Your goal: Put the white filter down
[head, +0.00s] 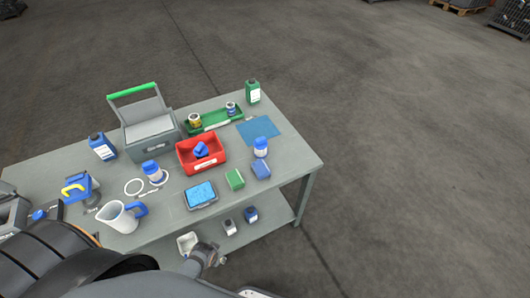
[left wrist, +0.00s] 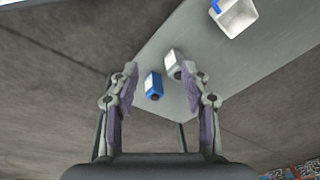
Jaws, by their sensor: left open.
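Two white cylinders with blue tops stand on the grey workbench (head: 285,165). One, the left cylinder (head: 155,176), stands upright beside white ring outlines. The other, the right cylinder (head: 261,150), stands near a blue mat. I cannot tell for sure which is the white filter. My left gripper (head: 212,256) is low at the bench's front edge, near the lower shelf. In the left wrist view the left gripper (left wrist: 160,75) is open with nothing between its fingers. My right gripper is not in view.
The lower shelf (left wrist: 160,45) holds a blue bottle (left wrist: 153,86), a grey-white bottle (left wrist: 173,63) and a white container (left wrist: 236,16). On top are a red bin (head: 183,158), a white jug (head: 120,218), a green tray (head: 215,122) and a grey box (head: 137,140).

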